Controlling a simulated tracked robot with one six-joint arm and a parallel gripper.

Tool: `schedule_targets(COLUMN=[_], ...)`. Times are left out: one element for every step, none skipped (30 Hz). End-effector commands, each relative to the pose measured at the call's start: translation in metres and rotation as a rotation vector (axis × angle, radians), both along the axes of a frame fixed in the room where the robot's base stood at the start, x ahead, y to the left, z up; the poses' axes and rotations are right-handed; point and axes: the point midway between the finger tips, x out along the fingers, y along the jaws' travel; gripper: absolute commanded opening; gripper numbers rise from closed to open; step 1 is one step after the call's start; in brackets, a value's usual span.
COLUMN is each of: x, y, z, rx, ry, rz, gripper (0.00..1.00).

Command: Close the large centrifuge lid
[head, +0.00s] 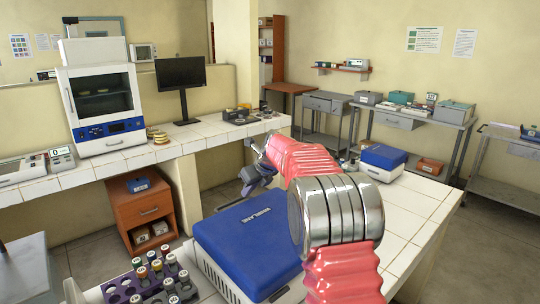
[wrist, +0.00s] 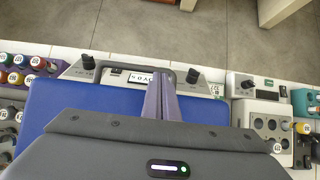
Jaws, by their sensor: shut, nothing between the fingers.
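The large centrifuge (head: 215,278) stands on the white tiled bench in the lower middle of the head view. Its blue lid (head: 245,245) lies roughly level over the pale body; I cannot tell whether it is fully seated. In the wrist view the blue lid (wrist: 62,108) spreads beneath my gripper, with the front panel (wrist: 110,76) of knobs and a small display beyond its edge. In the head view my gripper (head: 252,182) is beyond the lid, partly hidden by my arm.
A purple rack (head: 150,285) of capped tubes stands left of the centrifuge. A smaller blue-lidded device (head: 383,160) stands farther back on the right. In the wrist view, a grey device (wrist: 262,115) with knobs sits close on the right. Open floor lies beyond the bench edge.

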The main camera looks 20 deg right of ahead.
Motion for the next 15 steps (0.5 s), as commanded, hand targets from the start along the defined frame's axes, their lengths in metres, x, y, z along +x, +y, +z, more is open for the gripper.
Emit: schedule_targets(x=[0.000, 0.000, 0.000, 0.000, 0.000, 0.000, 0.000, 0.000, 0.000, 0.000, 0.000, 0.000, 0.000, 0.000, 0.000], y=[0.000, 0.000, 0.000, 0.000, 0.001, 0.001, 0.001, 0.001, 0.000, 0.000, 0.000, 0.000, 0.000, 0.000, 0.000], z=[0.005, 0.008, 0.013, 0.017, 0.021, 0.028, 0.033, 0.038, 0.045, 0.050, 0.055, 0.063, 0.068, 0.073, 0.080], rx=[-0.001, -0.001, -0.002, -0.002, -0.001, -0.001, -0.001, -0.001, -0.001, -0.001, -0.001, -0.002, -0.001, -0.001, 0.000], ry=[-0.002, -0.003, -0.004, -0.004, -0.003, -0.004, -0.005, -0.005, -0.005, -0.005, -0.005, -0.005, -0.004, -0.005, -0.003], rz=[0.000, 0.001, 0.000, 0.000, 0.001, 0.001, 0.002, 0.002, 0.000, 0.000, 0.000, 0.000, 0.000, 0.000, 0.000], gripper=[0.00, 0.00, 0.00, 0.00, 0.00, 0.00, 0.00, 0.00, 0.00, 0.00, 0.00, 0.00, 0.00, 0.00, 0.00])
